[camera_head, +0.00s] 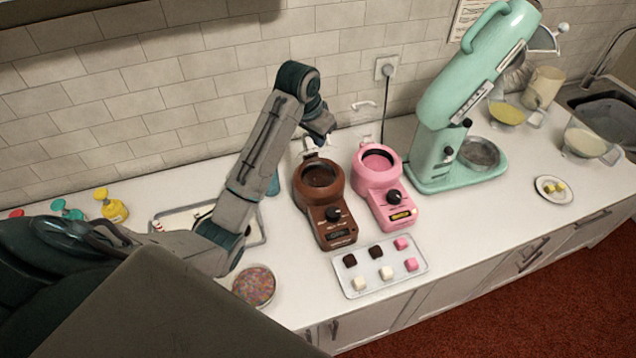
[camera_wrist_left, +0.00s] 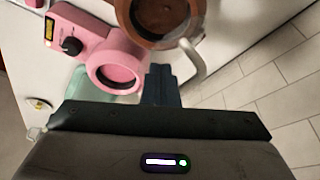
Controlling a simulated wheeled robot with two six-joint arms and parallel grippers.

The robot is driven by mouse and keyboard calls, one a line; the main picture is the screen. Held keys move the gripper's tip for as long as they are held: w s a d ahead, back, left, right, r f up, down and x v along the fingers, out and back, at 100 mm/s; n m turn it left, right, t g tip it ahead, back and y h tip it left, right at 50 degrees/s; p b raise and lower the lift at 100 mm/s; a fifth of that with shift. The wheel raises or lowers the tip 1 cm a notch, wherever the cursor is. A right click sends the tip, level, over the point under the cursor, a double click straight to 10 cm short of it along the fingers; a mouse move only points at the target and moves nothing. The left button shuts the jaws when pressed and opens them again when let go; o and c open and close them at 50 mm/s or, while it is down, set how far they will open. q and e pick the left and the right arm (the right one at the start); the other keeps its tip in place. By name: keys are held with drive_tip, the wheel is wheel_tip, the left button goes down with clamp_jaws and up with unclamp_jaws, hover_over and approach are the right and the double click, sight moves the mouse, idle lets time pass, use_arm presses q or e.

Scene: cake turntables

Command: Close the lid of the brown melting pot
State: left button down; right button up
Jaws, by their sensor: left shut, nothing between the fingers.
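The brown melting pot (camera_head: 330,211) stands on the counter, its round bowl open at the top with dark brown inside. Behind its rim, near the wall, is a pale handle-like part (camera_head: 309,146); a clear lid is hard to make out. In the left wrist view the brown pot (camera_wrist_left: 126,18) is at the top, with a pale curved handle (camera_wrist_left: 196,62) beside its rim. My left gripper (camera_head: 320,140) is shut and empty, behind the pot near that handle. In the left wrist view its fingers (camera_wrist_left: 161,72) appear close to the handle; contact cannot be told. My right gripper is out of view.
A pink melting pot (camera_head: 378,185) stands just right of the brown one. A tray (camera_head: 375,283) of small coloured blocks lies in front. A mint stand mixer (camera_head: 430,165) is further right. A bowl of sprinkles (camera_head: 254,286) is at left front. The tiled wall is close behind.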

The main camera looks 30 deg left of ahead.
use_arm(q)
drive_tip(key=s+d+f, duration=0.1)
drive_tip(key=f, duration=0.1)
drive_tip(key=s+d+f, duration=0.1)
drive_tip(key=shift+s+d+f, duration=0.2)
drive_tip(key=shift+d+f, duration=0.15)
drive_tip(key=shift+d, duration=0.05)
idle(0.4)
